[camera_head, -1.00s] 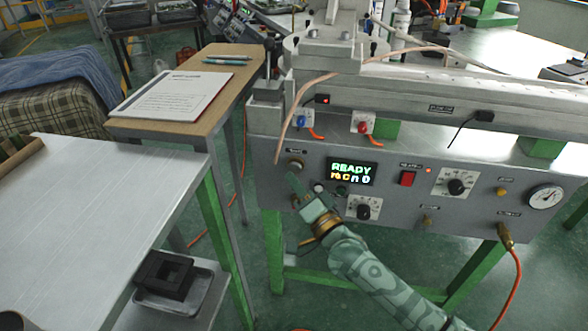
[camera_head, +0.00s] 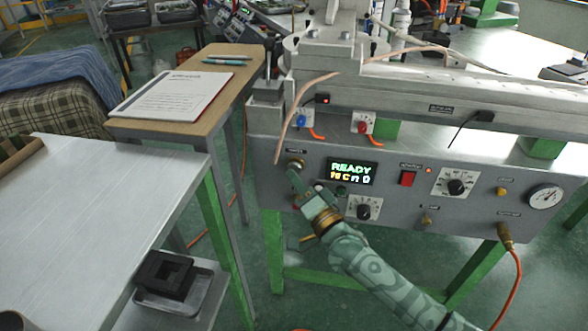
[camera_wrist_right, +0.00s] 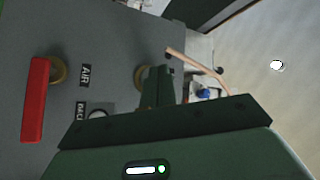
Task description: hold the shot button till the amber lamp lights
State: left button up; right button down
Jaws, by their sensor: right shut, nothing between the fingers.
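A round brass-rimmed button (camera_head: 295,163), likely the shot button, sits at the upper left of the grey panel (camera_head: 390,200). My right gripper (camera_head: 293,174) is shut and empty, its fingertips just below the button in the head view. I cannot tell whether they touch it. In the right wrist view the closed fingers (camera_wrist_right: 158,86) point at the panel and partly cover a round brass fitting. The display (camera_head: 352,172) reads READY in green. A small amber-coloured round part (camera_head: 502,191) sits right on the panel; I cannot tell whether it is a lamp or lit. My left gripper is out of view.
A red handle (camera_wrist_right: 35,100) beside an AIR label is close by in the right wrist view. A dial (camera_head: 363,208) and red switch (camera_head: 408,178) are right of my gripper. A clipboard (camera_head: 172,93) lies on the wooden table. The pale table (camera_head: 90,220) is mostly clear.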

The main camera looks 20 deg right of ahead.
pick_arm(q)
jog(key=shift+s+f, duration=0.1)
pick_arm(e)
jog(key=shift+w+d, duration=0.3)
jog(key=shift+w, duration=0.15)
dwell(1.9)
dwell(1.0)
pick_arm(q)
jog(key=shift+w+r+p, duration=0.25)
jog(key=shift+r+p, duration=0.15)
pick_arm(e)
jog(key=shift+s+a, duration=0.5)
jog(key=shift+s, duration=0.3)
pick_arm(q)
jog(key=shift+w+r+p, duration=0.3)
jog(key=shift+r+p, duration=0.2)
jog(key=shift+p, duration=0.1)
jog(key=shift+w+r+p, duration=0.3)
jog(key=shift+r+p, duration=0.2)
jog(key=shift+p, duration=0.1)
pick_arm(e)
jog(key=s+a, duration=0.2)
jog(key=s, duration=0.2)
jog(key=shift+s+a, duration=0.1)
jog(key=shift+a, duration=0.3)
